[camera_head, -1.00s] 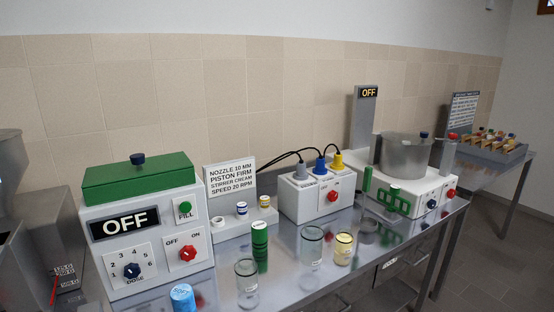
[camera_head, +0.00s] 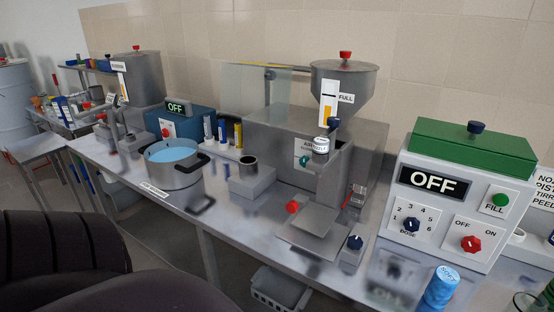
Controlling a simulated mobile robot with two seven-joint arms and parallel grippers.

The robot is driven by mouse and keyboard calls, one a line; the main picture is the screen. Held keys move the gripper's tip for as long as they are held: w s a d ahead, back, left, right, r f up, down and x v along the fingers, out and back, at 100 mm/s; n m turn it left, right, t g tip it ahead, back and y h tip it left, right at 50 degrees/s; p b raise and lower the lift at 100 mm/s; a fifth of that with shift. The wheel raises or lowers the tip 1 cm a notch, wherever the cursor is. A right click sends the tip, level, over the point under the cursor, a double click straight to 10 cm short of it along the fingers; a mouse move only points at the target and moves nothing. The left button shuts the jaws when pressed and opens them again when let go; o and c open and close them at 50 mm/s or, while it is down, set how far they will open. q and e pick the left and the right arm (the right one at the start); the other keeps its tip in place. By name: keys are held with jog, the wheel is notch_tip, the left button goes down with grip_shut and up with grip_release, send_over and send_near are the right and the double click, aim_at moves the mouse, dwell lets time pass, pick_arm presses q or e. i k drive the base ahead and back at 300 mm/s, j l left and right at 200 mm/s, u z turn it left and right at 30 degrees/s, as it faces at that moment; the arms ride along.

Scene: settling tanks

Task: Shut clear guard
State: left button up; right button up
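The clear guard (camera_head: 250,92) is a see-through panel with a yellow strip along its top edge. It stands upright at the back left of the grey filling machine (camera_head: 268,135), beside the steel hopper (camera_head: 343,80) with a red knob and a FULL label. It looks swung aside, with the nozzle area (camera_head: 321,146) in front uncovered. A grey bar near the yellow strip reaches toward the hopper. Its hinge cannot be made out clearly. Neither of my grippers is in view.
A steel pot (camera_head: 174,165) of blue liquid stands left of the machine. A green-lidded box reading OFF (camera_head: 433,183) stands right, with a blue cylinder (camera_head: 440,288) before it. A red knob (camera_head: 292,207) and a dark blue knob (camera_head: 355,242) sit near the plate in front.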

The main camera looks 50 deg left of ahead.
aim_at(271, 75)
jog(key=u, duration=1.35)
jog(key=i+j+u, duration=0.3)
jog(key=j+u, duration=0.15)
jog(key=i+j+u, duration=0.45)
jog(key=j, duration=0.15)
jog(key=i+j+u, duration=0.3)
jog(key=u, duration=0.15)
jog(key=i, duration=0.1)
